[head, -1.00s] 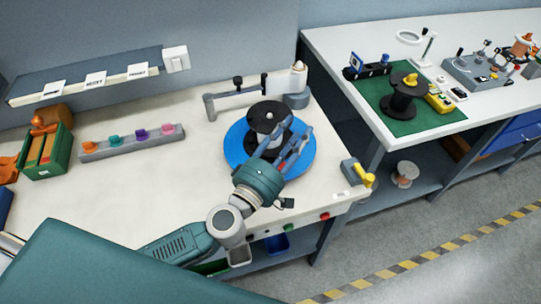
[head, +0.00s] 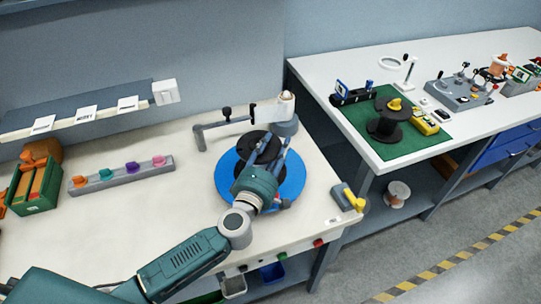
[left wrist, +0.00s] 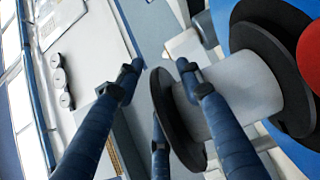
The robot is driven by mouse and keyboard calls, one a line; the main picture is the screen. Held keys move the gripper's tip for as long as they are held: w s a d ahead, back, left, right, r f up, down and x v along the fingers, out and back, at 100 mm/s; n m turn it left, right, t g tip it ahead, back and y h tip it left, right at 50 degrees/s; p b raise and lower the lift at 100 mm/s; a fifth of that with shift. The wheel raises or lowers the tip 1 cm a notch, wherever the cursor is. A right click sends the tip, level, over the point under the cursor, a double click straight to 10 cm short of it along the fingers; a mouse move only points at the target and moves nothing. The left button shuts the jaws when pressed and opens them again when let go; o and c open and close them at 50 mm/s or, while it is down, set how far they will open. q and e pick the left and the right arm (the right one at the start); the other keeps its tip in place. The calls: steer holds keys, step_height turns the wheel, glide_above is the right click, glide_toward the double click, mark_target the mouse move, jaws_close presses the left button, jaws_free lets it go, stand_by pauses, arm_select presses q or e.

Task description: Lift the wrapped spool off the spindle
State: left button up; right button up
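The spool (head: 252,141) has black flanges and stands on a blue round base (head: 232,187) on the white bench in the head view. My arm and gripper partly cover it. In the left wrist view the spool's white wrapped core (left wrist: 245,88) lies between two black flanges. My left gripper (head: 281,148) is over the spool's right side in the head view. Its blue fingers (left wrist: 158,84) are spread in the left wrist view, one in front of the spool and one clear of it. I see no firm grip. The spindle is hidden. My right gripper is out of view.
A grey arm with a post (head: 240,119) stands behind the spool. A yellow-handled grey block (head: 347,197) sits at the bench's right edge. A grey rack of coloured knobs (head: 122,176) lies left. Another black spool (head: 386,126) stands on a green mat (head: 426,147) on the other bench.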

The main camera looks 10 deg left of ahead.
arm_select(q)
steer(key=shift+w+d, duration=0.1)
steer(key=shift+w, duration=0.3)
steer(key=shift+c, duration=0.3)
jaws_close()
steer(key=shift+r, duration=0.2)
steer(key=shift+w+r+p, duration=0.1)
steer(key=shift+r+p, duration=1.95)
steer(key=shift+p, duration=0.55)
steer(key=shift+d+f+p, duration=0.1)
steer(key=shift+p, duration=0.2)
